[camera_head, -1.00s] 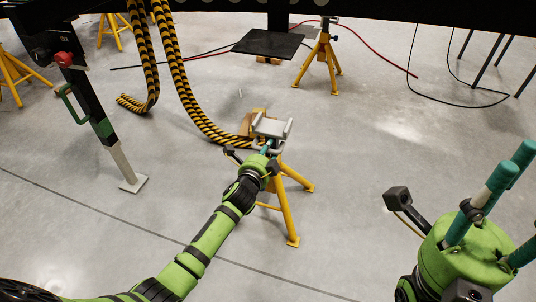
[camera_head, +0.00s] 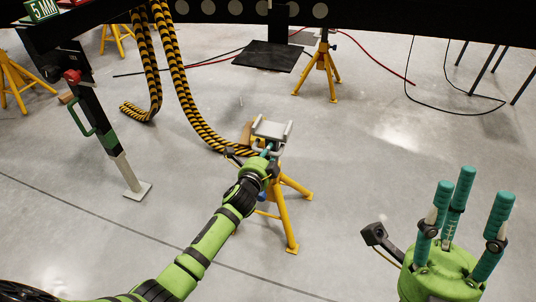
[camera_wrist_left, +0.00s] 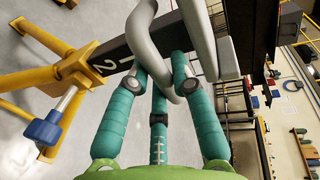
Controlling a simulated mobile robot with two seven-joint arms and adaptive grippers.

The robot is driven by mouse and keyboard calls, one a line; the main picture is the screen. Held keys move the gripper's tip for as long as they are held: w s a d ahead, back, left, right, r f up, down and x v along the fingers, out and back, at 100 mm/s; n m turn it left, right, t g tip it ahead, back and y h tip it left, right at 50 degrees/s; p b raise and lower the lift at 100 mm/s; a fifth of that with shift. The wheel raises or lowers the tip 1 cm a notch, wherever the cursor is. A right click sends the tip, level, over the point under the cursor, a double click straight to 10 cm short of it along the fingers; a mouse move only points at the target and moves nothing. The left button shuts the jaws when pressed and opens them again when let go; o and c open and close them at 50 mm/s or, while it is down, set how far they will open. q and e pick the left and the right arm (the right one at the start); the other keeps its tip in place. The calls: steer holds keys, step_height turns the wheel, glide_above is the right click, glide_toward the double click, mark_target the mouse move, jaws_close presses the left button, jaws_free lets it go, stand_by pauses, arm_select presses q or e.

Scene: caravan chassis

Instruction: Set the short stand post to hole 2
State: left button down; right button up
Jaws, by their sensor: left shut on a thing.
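The short stand is a yellow tripod (camera_head: 287,205) with a grey cradle (camera_head: 272,131) on top, in the middle of the head view. In the left wrist view its black post (camera_wrist_left: 117,59) carries the white marks 2 and 1 and comes out of the yellow collar (camera_wrist_left: 70,72). A blue knob (camera_wrist_left: 42,130) sticks out beside the collar. The hole at the collar cannot be made out. My right gripper (camera_head: 465,215) is open and empty, fingers pointing up.
A dark chassis beam (camera_head: 370,22) crosses the top. A jack leg (camera_head: 105,140) with a foot plate stands left. Striped hoses (camera_head: 190,110) hang behind the stand. Another yellow tripod (camera_head: 325,72) stands farther back. The floor right of the stand is clear.

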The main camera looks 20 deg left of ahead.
arm_select(q)
steer(key=shift+r, duration=0.1)
steer(key=c, duration=1.3)
jaws_free()
steer(key=v, duration=1.2)
